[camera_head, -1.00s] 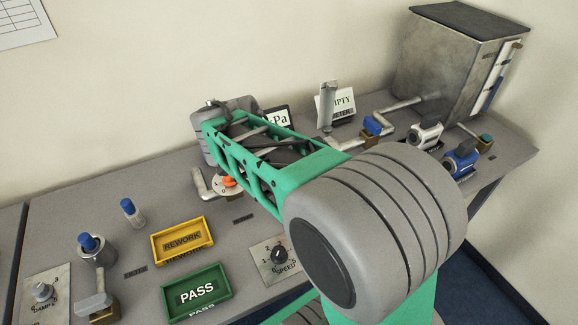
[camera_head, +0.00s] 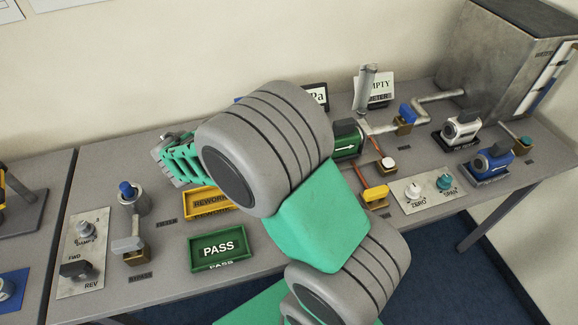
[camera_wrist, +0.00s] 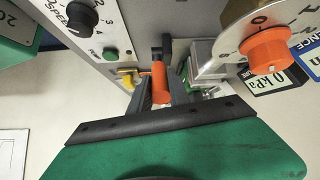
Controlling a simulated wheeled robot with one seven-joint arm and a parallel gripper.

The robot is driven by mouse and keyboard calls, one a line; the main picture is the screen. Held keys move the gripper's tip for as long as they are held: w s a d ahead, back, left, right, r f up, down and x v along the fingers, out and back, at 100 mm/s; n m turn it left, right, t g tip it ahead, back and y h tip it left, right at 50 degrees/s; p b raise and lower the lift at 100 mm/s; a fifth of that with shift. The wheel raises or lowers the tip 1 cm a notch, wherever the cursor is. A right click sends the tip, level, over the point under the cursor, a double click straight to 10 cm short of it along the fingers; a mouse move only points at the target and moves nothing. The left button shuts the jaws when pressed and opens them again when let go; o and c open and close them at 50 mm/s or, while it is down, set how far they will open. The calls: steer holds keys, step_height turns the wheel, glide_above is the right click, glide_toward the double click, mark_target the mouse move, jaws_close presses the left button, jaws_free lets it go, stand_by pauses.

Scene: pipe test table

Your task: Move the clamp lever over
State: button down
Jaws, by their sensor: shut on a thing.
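The clamp lever (camera_wrist: 159,84) shows in the wrist view as an orange grip with a dark top end. My gripper (camera_wrist: 160,90) has its two grey fingers on either side of the orange grip and is shut on it. The lever's base is partly hidden behind the fingers. In the head view my own arm covers the gripper and the lever.
In the wrist view an orange knob (camera_wrist: 266,50) on a round dial stands at the right, near a kPa display (camera_wrist: 272,85). A speed knob (camera_wrist: 82,15) and a green button (camera_wrist: 110,54) are at upper left. In the head view the green PASS tray (camera_head: 217,246) lies left of my arm.

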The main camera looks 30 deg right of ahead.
steer(key=shift+s+f, duration=0.1)
steer(key=c, duration=1.2)
jaws_free()
steer(key=shift+c, duration=0.2)
steer(key=v, duration=0.8)
steer(key=shift+d, duration=0.1)
